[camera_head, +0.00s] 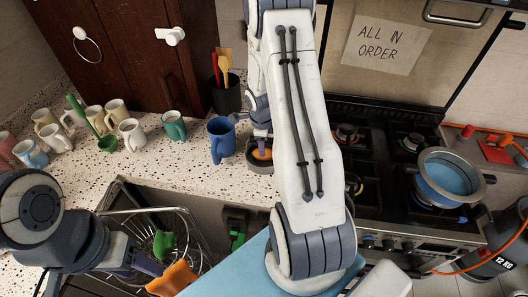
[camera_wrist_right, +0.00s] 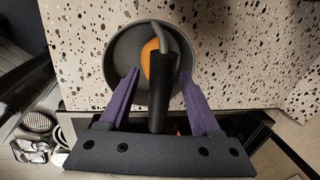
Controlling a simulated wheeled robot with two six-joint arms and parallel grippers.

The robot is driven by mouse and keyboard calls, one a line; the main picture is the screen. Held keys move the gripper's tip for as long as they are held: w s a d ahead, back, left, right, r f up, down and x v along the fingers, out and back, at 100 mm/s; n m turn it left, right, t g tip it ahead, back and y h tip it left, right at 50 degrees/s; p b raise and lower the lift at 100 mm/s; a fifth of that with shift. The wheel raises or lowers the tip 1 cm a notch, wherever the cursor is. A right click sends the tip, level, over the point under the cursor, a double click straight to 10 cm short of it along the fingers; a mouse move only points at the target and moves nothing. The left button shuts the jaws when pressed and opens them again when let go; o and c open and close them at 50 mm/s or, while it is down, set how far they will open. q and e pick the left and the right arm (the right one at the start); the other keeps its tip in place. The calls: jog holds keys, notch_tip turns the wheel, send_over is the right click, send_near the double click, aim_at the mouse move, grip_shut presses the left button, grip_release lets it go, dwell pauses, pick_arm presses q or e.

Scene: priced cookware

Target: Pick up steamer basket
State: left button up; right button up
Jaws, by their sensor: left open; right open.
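No thing in view is clearly a steamer basket. A round wire basket or rack (camera_head: 190,222) stands in the open drawer or sink at lower left, with green and orange things in it. My left gripper (camera_head: 150,264) is open beside it, partly hidden by my arm. My right gripper (camera_wrist_right: 158,74) is open over a dark grey round pan (camera_wrist_right: 116,52) on the speckled counter. A black handle (camera_wrist_right: 162,95) with a bent grey neck lies between its purple fingers, with gaps on both sides. An orange thing (camera_wrist_right: 150,60) shows inside the pan.
Several mugs stand on the counter at left, with a blue mug (camera_head: 221,140) near the pan. A utensil holder (camera_head: 227,97) is behind. A blue-lined pot (camera_head: 450,178) stands on the stove at right. My right arm hides the middle.

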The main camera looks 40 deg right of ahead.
jog(key=shift+w+d+f, duration=0.1)
jog(key=shift+f, duration=0.65)
grip_shut()
jog(key=shift+r, duration=0.1)
